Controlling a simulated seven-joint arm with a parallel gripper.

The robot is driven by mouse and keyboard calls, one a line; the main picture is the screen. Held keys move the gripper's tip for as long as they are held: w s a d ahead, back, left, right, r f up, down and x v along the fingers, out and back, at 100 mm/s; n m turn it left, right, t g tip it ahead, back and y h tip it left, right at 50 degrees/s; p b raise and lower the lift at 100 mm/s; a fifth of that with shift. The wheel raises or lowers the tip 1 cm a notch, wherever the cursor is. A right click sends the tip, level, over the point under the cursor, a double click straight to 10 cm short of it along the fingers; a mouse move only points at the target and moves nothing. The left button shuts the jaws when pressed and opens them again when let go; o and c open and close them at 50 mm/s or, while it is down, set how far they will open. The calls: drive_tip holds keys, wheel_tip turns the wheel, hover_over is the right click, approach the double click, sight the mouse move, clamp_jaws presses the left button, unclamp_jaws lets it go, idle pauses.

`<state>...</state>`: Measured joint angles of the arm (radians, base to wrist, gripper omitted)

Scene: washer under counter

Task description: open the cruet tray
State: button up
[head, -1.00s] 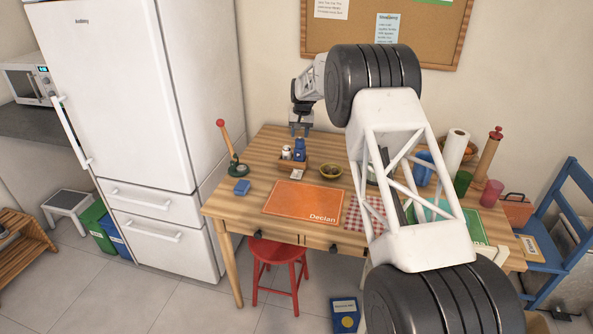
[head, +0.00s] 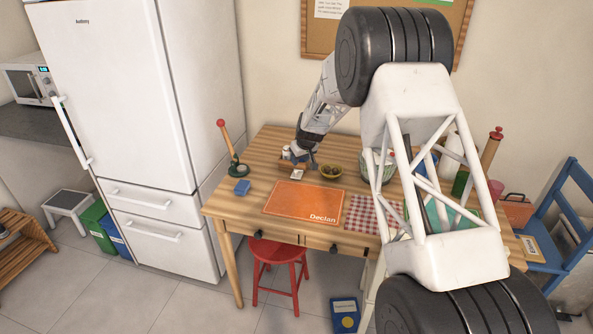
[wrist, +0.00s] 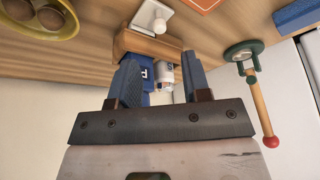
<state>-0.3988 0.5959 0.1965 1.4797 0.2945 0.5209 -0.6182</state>
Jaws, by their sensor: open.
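The cruet tray is a small wooden holder on the table; it shows in the wrist view (wrist: 150,45) and is mostly hidden behind my gripper in the head view (head: 287,166). It holds a blue bottle (wrist: 146,76) and a white shaker (wrist: 165,72). A white plate with a round knob (wrist: 152,18) lies at its front; it also shows in the head view (head: 297,175). My gripper (wrist: 158,64) is open, its fingers on either side of the bottle and shaker. I cannot tell whether the fingers touch them.
A yellow bowl (head: 331,172) stands to the right of the tray. A green-based stand with a red-tipped handle (head: 233,160) and a blue block (head: 242,187) are to the left. An orange mat (head: 303,201) lies in front.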

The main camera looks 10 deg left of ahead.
sight(296, 171)
drive_tip(key=shift+f, duration=0.1)
drive_tip(key=shift+x, duration=3.8)
clamp_jaws()
